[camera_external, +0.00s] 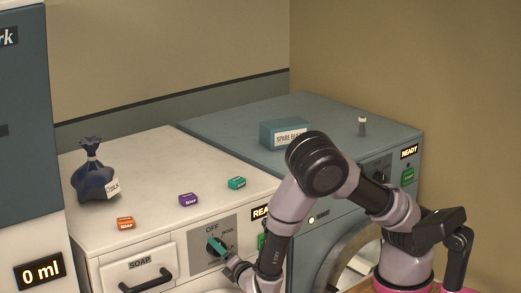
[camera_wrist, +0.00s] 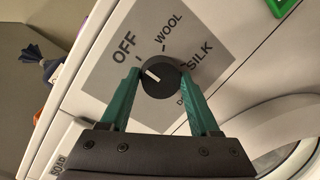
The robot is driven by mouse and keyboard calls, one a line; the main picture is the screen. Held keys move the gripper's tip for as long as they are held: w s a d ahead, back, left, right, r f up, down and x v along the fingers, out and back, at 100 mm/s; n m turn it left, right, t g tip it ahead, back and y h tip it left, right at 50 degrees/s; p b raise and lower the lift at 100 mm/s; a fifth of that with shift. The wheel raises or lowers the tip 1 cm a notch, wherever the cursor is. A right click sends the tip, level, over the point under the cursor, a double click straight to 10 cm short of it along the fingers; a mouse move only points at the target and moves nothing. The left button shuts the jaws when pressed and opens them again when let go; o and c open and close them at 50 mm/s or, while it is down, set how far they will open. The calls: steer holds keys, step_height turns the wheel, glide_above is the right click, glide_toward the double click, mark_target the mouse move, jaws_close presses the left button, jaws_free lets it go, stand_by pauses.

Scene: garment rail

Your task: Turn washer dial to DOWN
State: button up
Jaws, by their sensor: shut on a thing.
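The washer dial (camera_wrist: 160,82) is a round black knob with a white pointer mark, on a grey panel of the white washer (camera_external: 130,165). My gripper (camera_wrist: 161,76) has its teal fingers on either side of the knob and is shut on it. In the wrist view the pointer mark points to the upper left, roughly toward the OFF label (camera_wrist: 124,46). WOOL (camera_wrist: 168,30) and SILK (camera_wrist: 201,56) are readable around it. Another label starting with D is mostly hidden by the right finger. In the external view my gripper (camera_external: 215,246) is at the panel, and the knob is hard to make out.
A soap drawer (camera_external: 140,263) with a dark handle is left of the panel. Orange (camera_external: 124,223), purple (camera_external: 188,199) and green (camera_external: 237,183) small boxes and a dark blue bag (camera_external: 92,180) stand on the washer. A blue-grey machine (camera_external: 225,118) stands to the right.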

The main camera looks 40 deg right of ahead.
steer(key=shift+m, duration=0.3)
steer(key=shift+d+f+m+y, duration=0.1)
steer(key=shift+m+y, duration=0.85)
steer(key=shift+m, duration=4.1)
steer(key=shift+d+f+m+y, duration=0.1)
steer(key=shift+m+y, duration=0.8)
steer(key=shift+m, duration=4.1)
steer(key=shift+f+m+y, duration=0.1)
steer(key=shift+m+y, duration=0.85)
steer(key=shift+m, duration=4.1)
steer(key=shift+r, duration=0.1)
steer(key=o, duration=1.4)
steer(key=shift+c, duration=0.2)
